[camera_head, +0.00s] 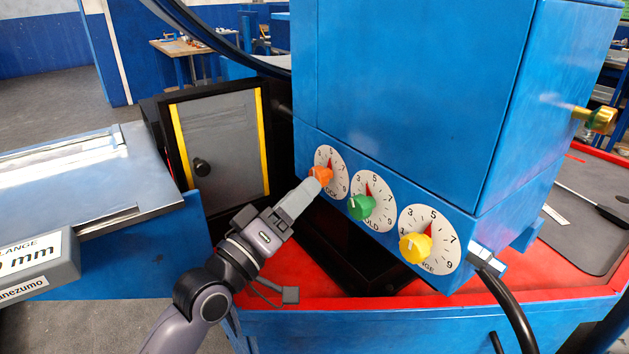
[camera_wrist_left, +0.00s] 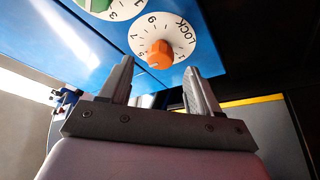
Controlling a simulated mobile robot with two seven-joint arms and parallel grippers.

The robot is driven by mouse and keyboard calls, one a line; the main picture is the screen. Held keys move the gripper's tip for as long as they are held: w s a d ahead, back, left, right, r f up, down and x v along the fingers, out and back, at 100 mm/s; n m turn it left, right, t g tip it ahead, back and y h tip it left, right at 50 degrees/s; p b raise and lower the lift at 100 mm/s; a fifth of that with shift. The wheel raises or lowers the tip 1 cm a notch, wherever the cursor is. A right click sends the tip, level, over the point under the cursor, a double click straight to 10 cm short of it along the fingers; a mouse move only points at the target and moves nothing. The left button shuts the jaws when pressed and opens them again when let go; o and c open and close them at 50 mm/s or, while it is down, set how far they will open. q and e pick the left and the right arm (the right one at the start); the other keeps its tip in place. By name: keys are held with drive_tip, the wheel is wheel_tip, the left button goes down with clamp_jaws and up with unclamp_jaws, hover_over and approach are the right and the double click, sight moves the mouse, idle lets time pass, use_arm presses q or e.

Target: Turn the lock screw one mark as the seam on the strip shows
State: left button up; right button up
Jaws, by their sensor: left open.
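The lock screw is an orange knob (camera_head: 321,174) on a white numbered dial at the left end of the blue machine's lower panel. In the left wrist view the orange knob (camera_wrist_left: 160,54) shows on its dial marked LOCK (camera_wrist_left: 183,33). My left gripper (camera_head: 308,188) is in front of the orange knob; in the wrist view its two open fingers (camera_wrist_left: 160,80) stand on either side below the knob. I cannot tell whether they touch it. My right gripper is not in view. The strip's seam cannot be made out.
A green knob (camera_head: 361,207) and a yellow knob (camera_head: 415,246) sit on dials to the right. A cable connector (camera_head: 487,259) is beside the yellow dial. A black cabinet with a grey door (camera_head: 222,146) stands left of the machine. A brass fitting (camera_head: 598,119) sticks out at right.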

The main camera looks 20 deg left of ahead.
sight(322, 176)
use_arm(q)
drive_tip(key=x, duration=0.4)
